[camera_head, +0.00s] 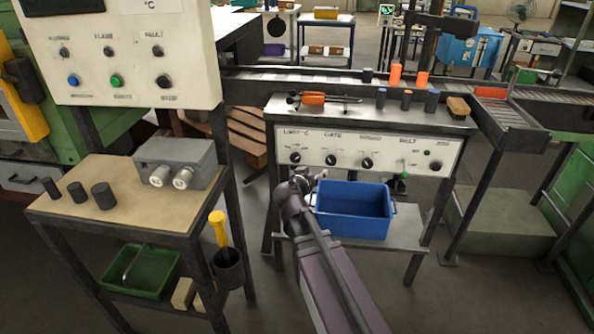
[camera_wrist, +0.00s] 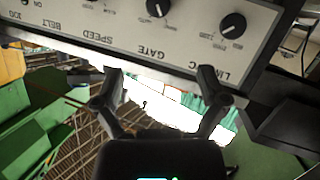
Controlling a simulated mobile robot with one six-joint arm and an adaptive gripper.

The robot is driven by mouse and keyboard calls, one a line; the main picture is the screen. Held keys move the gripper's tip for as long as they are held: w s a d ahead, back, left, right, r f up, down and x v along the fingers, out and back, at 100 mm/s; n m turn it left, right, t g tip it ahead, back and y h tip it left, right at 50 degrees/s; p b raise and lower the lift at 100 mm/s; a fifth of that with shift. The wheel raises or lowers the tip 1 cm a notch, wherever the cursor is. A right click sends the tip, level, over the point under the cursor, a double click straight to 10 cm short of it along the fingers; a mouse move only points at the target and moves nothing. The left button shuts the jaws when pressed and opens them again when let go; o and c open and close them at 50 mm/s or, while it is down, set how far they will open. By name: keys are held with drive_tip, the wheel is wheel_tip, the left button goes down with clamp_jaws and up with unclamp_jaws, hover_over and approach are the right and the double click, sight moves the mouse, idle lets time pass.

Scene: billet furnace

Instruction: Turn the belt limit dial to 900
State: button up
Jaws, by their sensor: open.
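The control panel (camera_head: 375,150) is a pale plate on the front of the table, with a row of black dials. The leftmost dial (camera_head: 295,157), under a label like "LIMIT C", shows upside down at the upper right of the wrist view (camera_wrist: 233,25). The gate dial (camera_head: 330,160) is beside it and also shows in the wrist view (camera_wrist: 157,8). The pointer settings and scale numbers are too small to read. My gripper (camera_head: 302,182) is just below the leftmost dials. In the wrist view its two fingers (camera_wrist: 160,82) are spread, with nothing between them, apart from the dials.
A blue bin (camera_head: 352,212) stands on the shelf below the panel, close to my arm. An orange-handled tool (camera_head: 313,98) and several small cylinders lie or stand on the tabletop. A conveyor (camera_head: 335,80) runs behind. A side table (camera_head: 130,190) stands at left.

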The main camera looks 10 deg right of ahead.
drive_tip(key=w+a+f+n+t+y+b, duration=0.2)
drive_tip(key=w+a+f+t+b, duration=0.2)
drive_tip(key=b, duration=0.5)
drive_tip(key=shift+w+a+f+n+t+y, duration=0.35)
drive_tip(key=shift+a+f, duration=0.35)
drive_tip(key=shift+a, duration=0.7)
